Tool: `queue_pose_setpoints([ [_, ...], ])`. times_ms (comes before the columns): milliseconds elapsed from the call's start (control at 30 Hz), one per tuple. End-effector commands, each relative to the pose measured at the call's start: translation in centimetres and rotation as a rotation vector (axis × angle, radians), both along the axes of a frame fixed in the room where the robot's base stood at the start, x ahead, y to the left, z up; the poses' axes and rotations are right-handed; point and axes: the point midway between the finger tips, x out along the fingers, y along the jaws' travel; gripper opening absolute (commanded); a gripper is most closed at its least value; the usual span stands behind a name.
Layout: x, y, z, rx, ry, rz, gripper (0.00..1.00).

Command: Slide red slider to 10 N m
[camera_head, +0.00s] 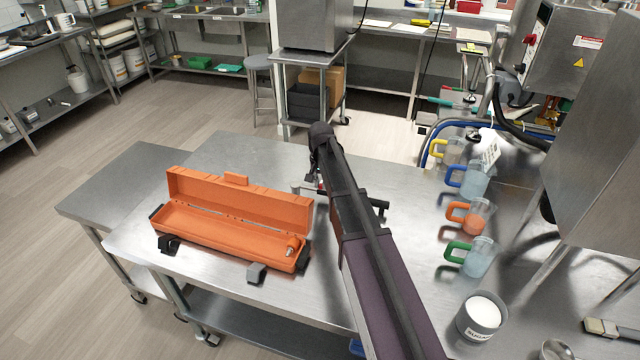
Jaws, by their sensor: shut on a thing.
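A small silver tool (301,189) shows just left of the end of my arm, above or on the steel table; most of it is hidden behind the arm. A tiny red spot (321,186) shows beside it, too small to tell whether it is the red slider. My gripper (317,181) is at this tool, shut on it, with its fingers largely hidden by my arm. No scale or 10 N m mark can be read. The open orange case (205,232) lies to the left, with a small metal piece (293,246) at its right end.
The steel table (240,150) has free room behind the case. Several jugs with coloured handles, including an orange-handled one (474,217), line the right side. A sugar tub (481,316) stands at the front right. A lower side table (115,185) adjoins at the left.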

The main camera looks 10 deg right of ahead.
Motion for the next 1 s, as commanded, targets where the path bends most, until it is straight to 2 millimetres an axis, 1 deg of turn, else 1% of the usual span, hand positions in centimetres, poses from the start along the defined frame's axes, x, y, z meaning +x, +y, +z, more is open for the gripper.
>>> queue_pose_setpoints([
  [67, -0.1, -0.2, 0.0, 0.0, 0.0, -0.001, 0.0],
  [300, -1.2, -2.1, 0.0, 0.0, 0.0, -0.001, 0.0],
  [567, -1.2, -2.2, 0.0, 0.0, 0.0, -0.001, 0.0],
  [600, -1.2, -2.2, 0.0, 0.0, 0.0, -0.001, 0.24],
  [667, -1.2, -2.2, 0.0, 0.0, 0.0, -0.001, 0.42],
  [700, -1.2, -2.2, 0.0, 0.0, 0.0, -0.001, 0.54],
  [1000, -1.2, -2.2, 0.0, 0.0, 0.0, -0.001, 0.54],
])
